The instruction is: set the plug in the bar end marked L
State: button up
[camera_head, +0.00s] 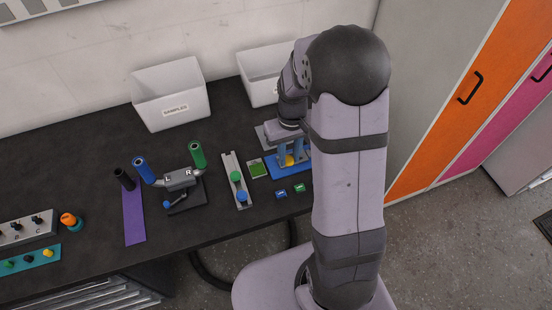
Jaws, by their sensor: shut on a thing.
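A small handlebar clamp (180,180) stands on the dark bench, left of the middle. Its end marked L carries a blue tubular grip (143,170) with a dark open end. Its end marked R carries a green grip (198,155), also with a dark open end. My gripper (290,158) points down over a blue tray (275,172) at the right of the bench, well to the right of the bar. It is shut on a small yellow plug (289,160). Whether the plug still touches the tray I cannot tell. My arm hides part of the tray.
A grey rail (230,170) with a green and a blue knob lies between bar and tray. A black tube (124,179) stands on a purple strip (134,220). A white bin (172,95) labelled SAMPLES stands behind. Small blue and green pieces lie in front of the tray.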

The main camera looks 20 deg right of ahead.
jog(key=shift+w+a+r, duration=0.1)
jog(key=shift+w+r, duration=0.05)
jog(key=shift+r, duration=0.05)
jog(key=w+a+r+p, duration=0.2)
jog(key=a+r+p, duration=0.2)
jog(key=a, duration=0.9)
jog(key=w+a+r+p, duration=0.2)
jog(key=a+r+p, duration=0.3)
jog(key=a, duration=0.8)
jog(key=w+a+r+p, duration=0.3)
jog(key=a+r+p, duration=0.2)
jog(key=a, duration=0.8)
jog(key=shift+r, duration=0.95)
jog(key=shift+f, duration=0.2)
jog(key=shift+f+b, duration=1)
jog(key=shift+f, duration=0.9)
